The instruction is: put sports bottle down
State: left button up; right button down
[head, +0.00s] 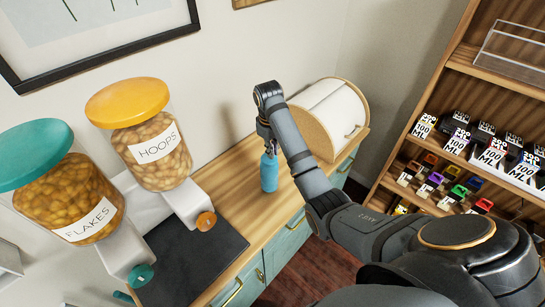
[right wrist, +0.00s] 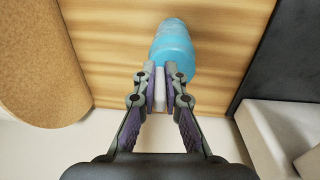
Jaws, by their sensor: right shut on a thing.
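The blue sports bottle (head: 268,174) is upright at the wooden counter (head: 225,184), between the cereal dispensers and the bread bin. It also shows in the right wrist view (right wrist: 174,52). My right gripper (head: 268,147) is at the top of the bottle, shut on its pale neck or cap (right wrist: 160,88). I cannot tell whether the bottle's base touches the counter. My left gripper is not in view.
A rounded bread bin (head: 328,120) stands right of the bottle. Two dispensers, Flakes (head: 68,195) and Hoops (head: 150,140), stand left beside a dark mat (head: 195,260). Bare counter surrounds the bottle. A stocked shelf (head: 460,140) is at right.

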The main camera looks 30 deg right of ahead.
jog(key=shift+f, duration=0.85)
jog(key=shift+w+r, duration=0.1)
jog(key=c, duration=1.4)
grip_release()
jog(key=shift+c, duration=0.2)
